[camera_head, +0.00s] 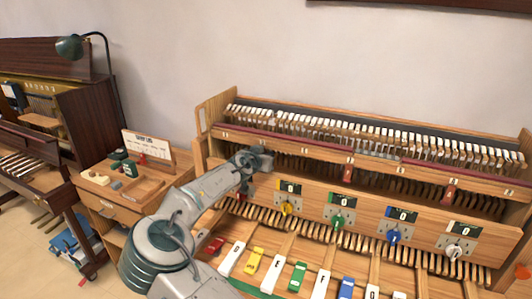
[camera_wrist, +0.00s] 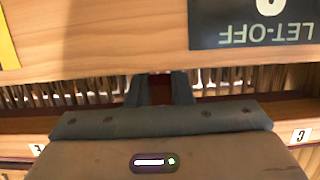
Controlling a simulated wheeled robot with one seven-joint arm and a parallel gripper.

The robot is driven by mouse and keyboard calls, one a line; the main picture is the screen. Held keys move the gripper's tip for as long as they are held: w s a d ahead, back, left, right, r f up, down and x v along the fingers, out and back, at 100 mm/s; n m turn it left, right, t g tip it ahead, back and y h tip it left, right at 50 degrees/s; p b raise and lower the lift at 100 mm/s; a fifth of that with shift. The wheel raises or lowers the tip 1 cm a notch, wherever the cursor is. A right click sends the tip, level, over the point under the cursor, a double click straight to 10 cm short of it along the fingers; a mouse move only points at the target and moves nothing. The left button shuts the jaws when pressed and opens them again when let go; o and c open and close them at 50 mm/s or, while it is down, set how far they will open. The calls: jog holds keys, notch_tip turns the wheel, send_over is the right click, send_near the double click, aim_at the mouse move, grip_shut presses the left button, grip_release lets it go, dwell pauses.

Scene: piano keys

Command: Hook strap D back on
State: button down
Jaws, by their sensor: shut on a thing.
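My gripper (camera_head: 254,166) is at the left part of the wooden piano action model, close against its front rail. In the wrist view, the two dark fingers (camera_wrist: 160,89) are shut on a small dark red piece (camera_wrist: 159,90), which looks like the strap.
The panel carries yellow (camera_head: 286,208), green (camera_head: 338,220), blue (camera_head: 393,236) and white (camera_head: 454,251) knobs under displays. A dark LET-OFF label (camera_wrist: 253,24) is close in the wrist view. Keys with coloured blocks lie in front. A side bench with a tray (camera_head: 131,184) stands left.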

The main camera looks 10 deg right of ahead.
jog(key=shift+s+a+f+g+y+p, duration=0.1)
jog(key=shift+s+a+g+y+p, duration=0.25)
jog(key=shift+g+y+p, duration=0.45)
jog(key=shift+s+a+f+g+y+p, duration=0.15)
jog(key=shift+s+g+y+p, duration=0.3)
jog(key=shift+g, duration=0.55)
jog(key=shift+s+a+g+y+p, duration=0.35)
jog(key=shift+g+y+p, duration=0.25)
jog(key=shift+g, duration=0.3)
jog(key=shift+s, duration=0.1)
jog(key=c, duration=1.3)
grip_release()
jog(key=shift+f, duration=0.1)
jog(key=b+v, duration=0.3)
jog(key=v, duration=1.1)
